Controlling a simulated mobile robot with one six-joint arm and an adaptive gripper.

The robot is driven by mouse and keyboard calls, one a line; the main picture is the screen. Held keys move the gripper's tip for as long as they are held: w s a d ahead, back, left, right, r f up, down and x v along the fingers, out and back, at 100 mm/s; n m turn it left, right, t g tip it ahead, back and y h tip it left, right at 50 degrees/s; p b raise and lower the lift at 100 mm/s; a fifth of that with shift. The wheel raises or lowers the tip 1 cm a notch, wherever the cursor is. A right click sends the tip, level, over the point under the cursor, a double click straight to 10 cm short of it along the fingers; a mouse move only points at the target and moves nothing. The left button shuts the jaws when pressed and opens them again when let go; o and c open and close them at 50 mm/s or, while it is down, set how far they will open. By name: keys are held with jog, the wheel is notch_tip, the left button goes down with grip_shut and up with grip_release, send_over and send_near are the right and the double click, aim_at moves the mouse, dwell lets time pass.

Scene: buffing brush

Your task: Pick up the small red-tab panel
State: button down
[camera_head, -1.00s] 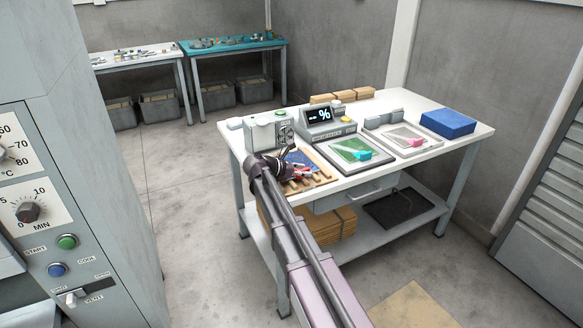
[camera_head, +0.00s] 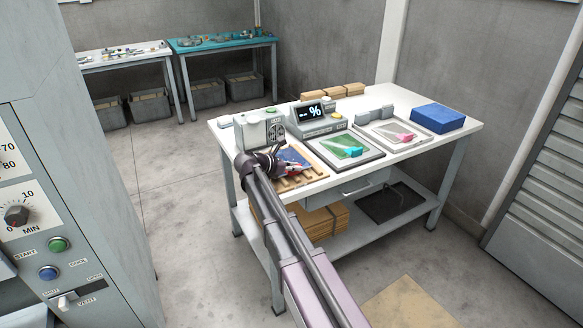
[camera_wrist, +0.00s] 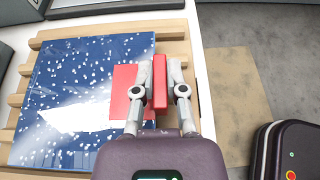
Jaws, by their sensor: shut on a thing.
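The red-tab panel (camera_wrist: 75,100) is a blue sheet with white specks, lying on a slatted wooden rack (camera_wrist: 14,101) in the wrist view. It also shows on the rack in the head view (camera_head: 292,155), partly behind my gripper. A flat red patch (camera_wrist: 122,92) lies at its right edge, and an upright red tab (camera_wrist: 160,85) stands beside that. My gripper (camera_wrist: 160,78) is shut on the upright red tab, one finger on each side. The panel looks to be resting on the slats; I cannot tell any lift.
The rack sits at the front left of a white table (camera_head: 396,161). Behind it stand a grey device (camera_head: 262,131) and a percent display unit (camera_head: 315,115). To the right are two framed trays (camera_head: 345,148) (camera_head: 392,134) and a blue block (camera_head: 437,118). A control cabinet (camera_head: 75,180) stands at left.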

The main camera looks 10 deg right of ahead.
jog(key=shift+r+p, duration=1.55)
jog(key=shift+r, duration=0.1)
jog(key=s+r+p, duration=0.1)
jog(key=s, duration=1.5)
jog(key=shift+d+r, duration=0.15)
jog(key=shift+r, duration=0.05)
